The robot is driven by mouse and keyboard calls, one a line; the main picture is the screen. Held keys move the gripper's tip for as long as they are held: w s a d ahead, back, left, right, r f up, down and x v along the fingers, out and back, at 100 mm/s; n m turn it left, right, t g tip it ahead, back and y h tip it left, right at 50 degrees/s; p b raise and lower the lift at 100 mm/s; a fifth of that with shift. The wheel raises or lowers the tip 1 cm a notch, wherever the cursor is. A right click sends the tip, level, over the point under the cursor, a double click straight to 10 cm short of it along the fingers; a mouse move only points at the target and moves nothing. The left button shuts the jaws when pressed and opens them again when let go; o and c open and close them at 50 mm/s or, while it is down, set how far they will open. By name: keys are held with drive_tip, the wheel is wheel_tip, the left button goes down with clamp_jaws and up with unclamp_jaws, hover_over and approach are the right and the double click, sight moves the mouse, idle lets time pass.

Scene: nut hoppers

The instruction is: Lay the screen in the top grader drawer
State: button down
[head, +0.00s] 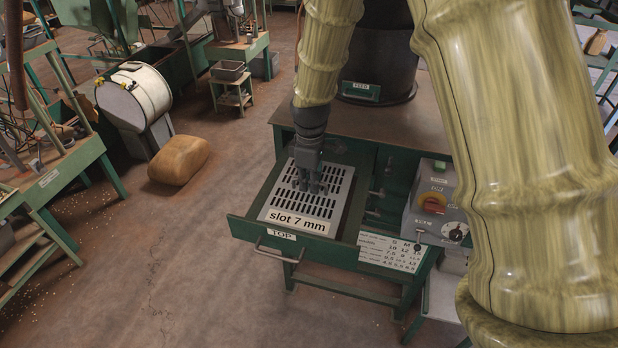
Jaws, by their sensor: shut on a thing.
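The top drawer (240,229) of the green grader is pulled out, with a "TOP" label and a bar handle on its front. The slotted metal screen (272,214), marked "slot 7 mm", is within the drawer's outline, face up and about in line with its sides. I cannot tell whether it rests on the drawer floor or is held just above it. My gripper (311,188) points down at the middle of the screen and is shut on it. The fingertips and the exact grip point are small and dark.
A control box (437,205) with a red and yellow knob stands right of the drawer. A size chart (390,252) is below it. A dark hopper (384,50) stands on the grader top behind. A tan sack (180,159) lies on the floor at left. Floor in front is clear.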

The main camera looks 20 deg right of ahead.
drive_tip(key=shift+f+b, duration=0.5)
drive_tip(key=shift+f, duration=1)
drive_tip(key=shift+f, duration=0.1)
drive_tip(key=c, duration=1.5)
unclamp_jaws()
wheel_tip(320, 180, up, 12)
drive_tip(key=shift+r, duration=0.1)
drive_tip(key=shift+f, duration=0.2)
